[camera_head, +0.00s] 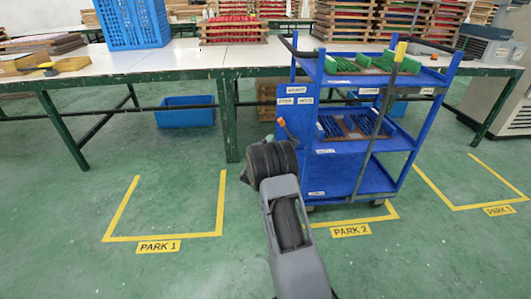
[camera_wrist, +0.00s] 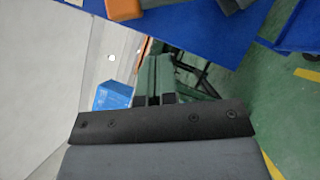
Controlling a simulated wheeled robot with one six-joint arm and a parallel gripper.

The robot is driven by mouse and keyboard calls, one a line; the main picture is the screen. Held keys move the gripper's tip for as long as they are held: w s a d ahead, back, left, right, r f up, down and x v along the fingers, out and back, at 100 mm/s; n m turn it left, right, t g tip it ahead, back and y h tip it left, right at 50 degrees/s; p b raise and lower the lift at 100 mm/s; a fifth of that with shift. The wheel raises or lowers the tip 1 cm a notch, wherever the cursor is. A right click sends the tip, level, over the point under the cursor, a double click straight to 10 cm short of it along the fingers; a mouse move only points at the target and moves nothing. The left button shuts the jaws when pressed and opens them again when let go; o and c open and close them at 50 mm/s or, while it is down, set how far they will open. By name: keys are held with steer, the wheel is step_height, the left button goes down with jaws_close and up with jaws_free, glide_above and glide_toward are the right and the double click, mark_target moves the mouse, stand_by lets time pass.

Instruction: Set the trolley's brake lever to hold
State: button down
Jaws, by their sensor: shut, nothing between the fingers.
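The blue trolley (camera_head: 340,178) stands at PARK 2 in the head view. A short lever with an orange tip (camera_head: 281,122) shows at its left side, just above my dark wrist; its lower part is hidden. Small white labels (camera_head: 286,101) sit on the trolley's left side near it, too small to read surely. In the wrist view my gripper (camera_wrist: 159,88) is shut and empty, pointing away from the camera. Blue trolley surface (camera_wrist: 205,28) and an orange piece (camera_wrist: 122,8) lie at the top. In the head view my wrist hides the fingers; contact with the lever cannot be told.
The long white table (camera_head: 150,62) stands behind, with a blue bin (camera_head: 185,112) beneath. The PARK 1 bay (camera_head: 165,205) is clear floor, and another marked bay lies right.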

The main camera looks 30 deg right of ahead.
mark_target(287, 130)
steer(key=shift+s+d+r+b, duration=0.1)
steer(key=shift+d+r+b, duration=0.4)
steer(key=shift+d, duration=0.55)
steer(key=shift+s+d+r+b, duration=0.15)
steer(key=shift+d+r, duration=0.5)
steer(key=shift+d, duration=0.4)
steer(key=shift+w, duration=0.1)
